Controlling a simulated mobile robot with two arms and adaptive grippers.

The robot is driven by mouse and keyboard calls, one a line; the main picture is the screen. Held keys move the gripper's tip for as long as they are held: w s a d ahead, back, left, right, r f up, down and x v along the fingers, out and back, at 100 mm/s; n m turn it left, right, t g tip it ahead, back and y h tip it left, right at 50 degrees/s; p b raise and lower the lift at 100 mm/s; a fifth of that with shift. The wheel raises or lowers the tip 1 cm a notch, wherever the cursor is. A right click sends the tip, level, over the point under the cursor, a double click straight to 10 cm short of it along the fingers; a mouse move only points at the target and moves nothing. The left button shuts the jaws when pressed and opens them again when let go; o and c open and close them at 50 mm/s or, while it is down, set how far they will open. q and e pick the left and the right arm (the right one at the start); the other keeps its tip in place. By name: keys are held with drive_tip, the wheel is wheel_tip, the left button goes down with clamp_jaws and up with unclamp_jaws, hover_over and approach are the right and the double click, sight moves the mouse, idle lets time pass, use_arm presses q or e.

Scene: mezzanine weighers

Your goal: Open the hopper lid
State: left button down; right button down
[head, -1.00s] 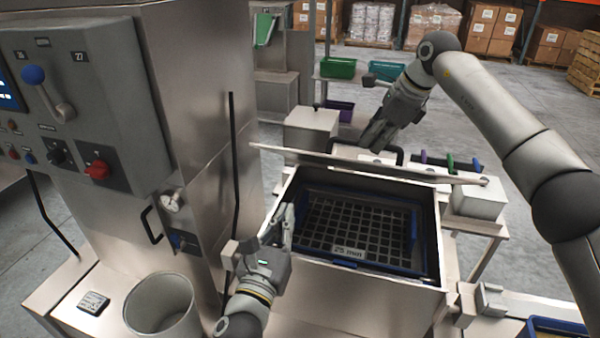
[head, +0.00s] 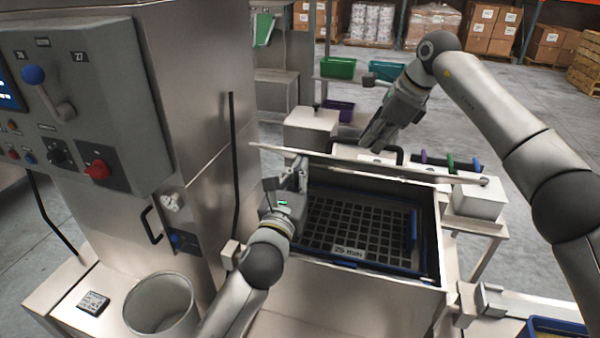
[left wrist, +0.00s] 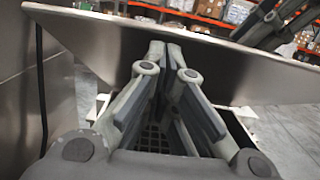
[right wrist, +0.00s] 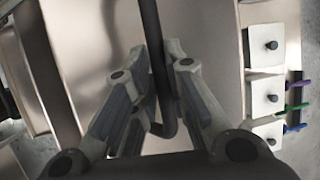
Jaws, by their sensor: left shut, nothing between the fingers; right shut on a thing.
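The hopper (head: 436,225) stands open at the centre of the head view, showing a grid marked "25 mm" (head: 350,252) inside. Its metal lid (head: 330,163) is raised at the far side and seen nearly edge-on. My right gripper (head: 372,143) is beyond the lid edge, shut on the lid's black handle (right wrist: 150,30), which runs between its fingers in the right wrist view. My left gripper (head: 300,172) is shut and empty above the hopper's left rear corner, close to the lid's near face. The lid (left wrist: 230,68) spans the left wrist view behind the fingertips; contact cannot be told.
A control cabinet (head: 80,110) and steel column (head: 200,100) stand close on the left. A round bin (head: 160,303) is at the lower left. White boxes (head: 478,200) and coloured handles sit behind the hopper. Open floor (head: 540,105) lies at the back right.

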drive_tip(key=shift+w+d+f, duration=0.1)
drive_tip(key=shift+d+f, duration=0.15)
drive_tip(key=shift+f, duration=0.05)
use_arm(q)
drive_tip(key=shift+w+r, duration=0.4)
drive_tip(key=shift+r, duration=0.2)
drive_tip(key=shift+w+r, duration=0.4)
drive_tip(key=shift+r, duration=0.2)
use_arm(e)
drive_tip(key=shift+a+f, duration=0.15)
drive_tip(key=shift+a, duration=0.1)
drive_tip(key=c, duration=1.8)
unclamp_jaws()
drive_tip(key=shift+c, duration=0.2)
drive_tip(key=o, duration=0.4)
drive_tip(key=shift+d, duration=0.1)
use_arm(q)
drive_tip(key=shift+w+d+f, duration=0.1)
drive_tip(key=shift+w+d, duration=0.05)
use_arm(e)
drive_tip(key=shift+w, duration=0.1)
